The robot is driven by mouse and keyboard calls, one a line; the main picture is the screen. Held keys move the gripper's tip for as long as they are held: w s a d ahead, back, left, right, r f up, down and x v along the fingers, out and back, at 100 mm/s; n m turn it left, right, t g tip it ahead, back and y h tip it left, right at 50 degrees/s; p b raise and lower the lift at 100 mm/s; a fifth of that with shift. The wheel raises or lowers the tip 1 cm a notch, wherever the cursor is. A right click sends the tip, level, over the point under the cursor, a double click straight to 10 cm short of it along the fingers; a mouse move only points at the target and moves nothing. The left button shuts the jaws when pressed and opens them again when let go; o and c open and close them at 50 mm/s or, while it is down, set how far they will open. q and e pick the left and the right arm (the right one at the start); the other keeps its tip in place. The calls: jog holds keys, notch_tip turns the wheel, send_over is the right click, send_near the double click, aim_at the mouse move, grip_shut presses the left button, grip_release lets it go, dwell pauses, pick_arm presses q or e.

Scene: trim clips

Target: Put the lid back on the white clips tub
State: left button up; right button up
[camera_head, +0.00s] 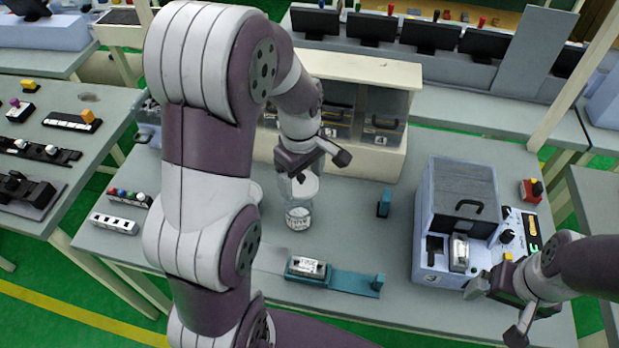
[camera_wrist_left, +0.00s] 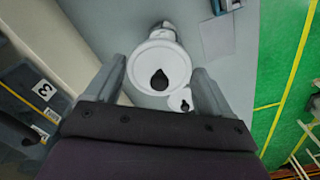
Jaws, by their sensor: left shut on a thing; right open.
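My left gripper (camera_head: 307,166) is shut on a round white lid (camera_head: 305,185). In the left wrist view the lid (camera_wrist_left: 162,62) shows between the fingers with its black knob toward the camera. A clear tub with white contents (camera_head: 298,217) stands upright on the grey table just below the lid. I cannot tell whether the lid touches the tub's rim. In the left wrist view part of a tub (camera_wrist_left: 163,29) shows beyond the lid. My right gripper (camera_head: 497,310) is open and empty by the table's front right.
A small white lid with a black knob (camera_wrist_left: 183,101) shows beside the held lid. A cream shelf with bins (camera_head: 400,160) stands behind. A teal fixture (camera_head: 345,281) lies in front, and a blue-grey machine (camera_head: 455,210) stands right. My left arm hides part of the table.

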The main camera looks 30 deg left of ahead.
pick_arm(q)
jog(key=shift+s+a+f, duration=0.25)
jog(key=shift+a, duration=0.05)
jog(key=shift+s+a+f+b, duration=0.15)
jog(key=shift+a+f+b, duration=0.1)
jog(key=shift+b, duration=0.25)
jog(key=f+b, duration=0.3)
jog(key=f, duration=0.1)
jog(key=shift+w+d+b, duration=0.25)
jog(key=shift+d+b, duration=0.1)
jog(key=shift+b, duration=0.05)
jog(key=shift+s+a+f+b, duration=0.1)
jog(key=shift+f+b, duration=0.1)
jog(key=shift+f, duration=0.15)
jog(key=shift+a+f+b, duration=0.1)
jog(key=shift+f+b, duration=0.05)
jog(key=shift+f, duration=0.2)
pick_arm(e)
jog(key=f, duration=0.5)
jog(key=shift+s+a+f, duration=0.2)
jog(key=shift+a, duration=0.15)
pick_arm(q)
jog(key=shift+d, duration=0.1)
jog(key=shift+r+p, duration=0.1)
jog(key=shift+p, duration=0.2)
pick_arm(e)
jog(key=shift+r, duration=0.25)
jog(key=shift+r, duration=0.25)
